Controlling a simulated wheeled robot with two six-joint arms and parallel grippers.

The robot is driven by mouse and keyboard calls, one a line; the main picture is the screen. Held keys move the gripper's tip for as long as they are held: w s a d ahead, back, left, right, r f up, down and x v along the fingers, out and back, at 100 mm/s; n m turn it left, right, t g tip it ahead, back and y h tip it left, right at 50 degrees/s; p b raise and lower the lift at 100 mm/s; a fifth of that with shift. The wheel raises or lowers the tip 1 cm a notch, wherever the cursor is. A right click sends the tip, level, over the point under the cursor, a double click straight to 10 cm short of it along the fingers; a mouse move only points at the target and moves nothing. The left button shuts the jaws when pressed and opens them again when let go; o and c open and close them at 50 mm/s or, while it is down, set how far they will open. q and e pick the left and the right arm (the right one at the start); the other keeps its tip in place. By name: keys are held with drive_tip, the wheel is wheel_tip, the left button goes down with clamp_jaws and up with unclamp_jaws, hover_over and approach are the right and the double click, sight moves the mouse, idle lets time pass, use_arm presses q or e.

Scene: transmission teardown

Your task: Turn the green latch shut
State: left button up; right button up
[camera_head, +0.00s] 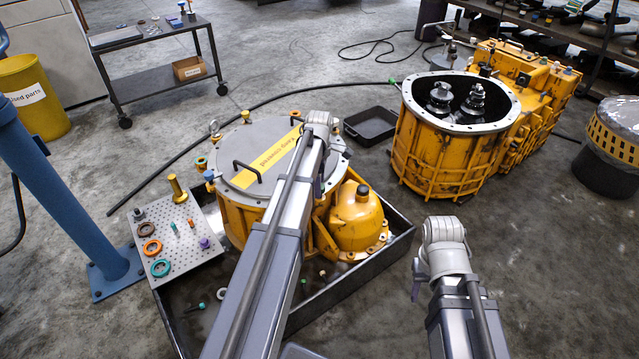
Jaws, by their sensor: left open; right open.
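No green part in view can be told for sure as the latch. A small green piece (392,82) shows where the black hose meets the left side of the open yellow housing (428,150); it is too small to tell its setting. A yellow housing with a grey round lid (240,165) stands in a dark tray, partly covered by my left arm. My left arm reaches up across the tray, with its top joint over the lid's right edge. My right arm stands to the right of the tray, over bare floor. I see no fingertips of either gripper.
A perforated plate (180,236) with rings and small pegs sits at the dark tray's (375,262) left. A blue post (60,195) stands further left. A small black bin (370,127) lies between the two housings. Floor is clear at the right front.

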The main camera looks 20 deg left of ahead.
use_arm(q)
drive_tip(key=shift+r+p, duration=3.85)
drive_tip(key=shift+r, duration=0.1)
drive_tip(key=shift+f, duration=0.1)
drive_tip(key=shift+s+d, duration=0.2)
drive_tip(key=shift+d, duration=0.15)
drive_tip(key=s+d+m+y, duration=0.1)
drive_tip(key=s+d+m, duration=2.3)
drive_tip(key=m, duration=0.1)
wheel_tip(320, 180, up, 30)
drive_tip(key=p, duration=2.9)
drive_tip(key=shift+w+d+p, duration=0.3)
